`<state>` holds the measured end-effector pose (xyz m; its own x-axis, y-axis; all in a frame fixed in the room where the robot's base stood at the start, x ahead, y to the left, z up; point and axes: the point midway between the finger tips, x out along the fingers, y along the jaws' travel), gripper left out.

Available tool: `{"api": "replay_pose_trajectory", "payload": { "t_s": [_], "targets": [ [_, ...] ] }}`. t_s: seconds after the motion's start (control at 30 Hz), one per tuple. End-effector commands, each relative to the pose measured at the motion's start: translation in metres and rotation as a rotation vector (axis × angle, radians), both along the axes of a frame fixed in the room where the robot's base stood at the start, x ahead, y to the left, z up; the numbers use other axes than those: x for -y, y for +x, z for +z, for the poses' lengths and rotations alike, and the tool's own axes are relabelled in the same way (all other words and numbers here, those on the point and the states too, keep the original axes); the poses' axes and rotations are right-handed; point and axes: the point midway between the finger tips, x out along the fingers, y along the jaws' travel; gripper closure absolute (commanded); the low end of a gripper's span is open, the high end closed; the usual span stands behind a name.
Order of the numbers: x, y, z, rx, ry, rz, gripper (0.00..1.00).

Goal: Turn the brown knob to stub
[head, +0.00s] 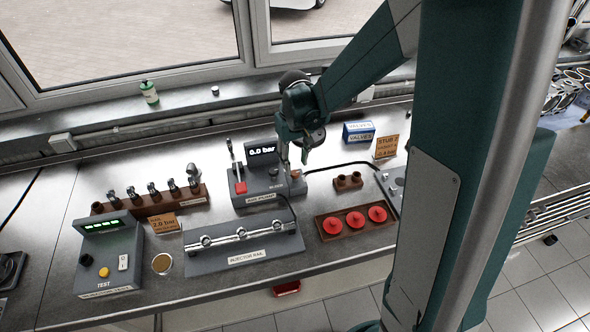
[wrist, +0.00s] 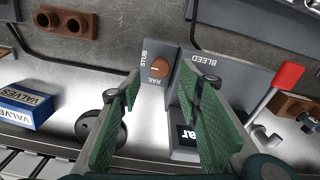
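The brown knob (wrist: 160,68) sits on a grey panel beside the pump unit (head: 262,180). The words STUB and RAIL are printed around it. A pale mark shows on the knob, but its exact setting is hard to tell. In the head view the knob (head: 296,174) is just below my gripper (head: 298,156). In the wrist view my gripper (wrist: 168,84) is open. Its two green fingers stand apart, one on each side of the knob's position in the picture, with nothing between them. The fingers appear above the knob; I cannot see any contact.
A red-handled lever (head: 237,172) stands on the pump unit's left. The pump's display (head: 262,151) reads 0.0 bar. A brown two-hole block (head: 348,181), a blue VALVES box (head: 358,132) and a tray with red discs (head: 329,238) lie to the right. The injector rail (head: 242,235) is in front.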

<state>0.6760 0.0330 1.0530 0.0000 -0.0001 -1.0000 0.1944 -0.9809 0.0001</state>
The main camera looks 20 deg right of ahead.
Motion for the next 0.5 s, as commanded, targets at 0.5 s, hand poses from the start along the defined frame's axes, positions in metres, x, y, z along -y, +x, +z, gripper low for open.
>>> {"api": "replay_pose_trajectory", "payload": {
  "t_s": [0.5],
  "targets": [
    [0.000, 0.000, -0.043, 0.000, 0.000, 0.000, 0.65]
  ]
}}
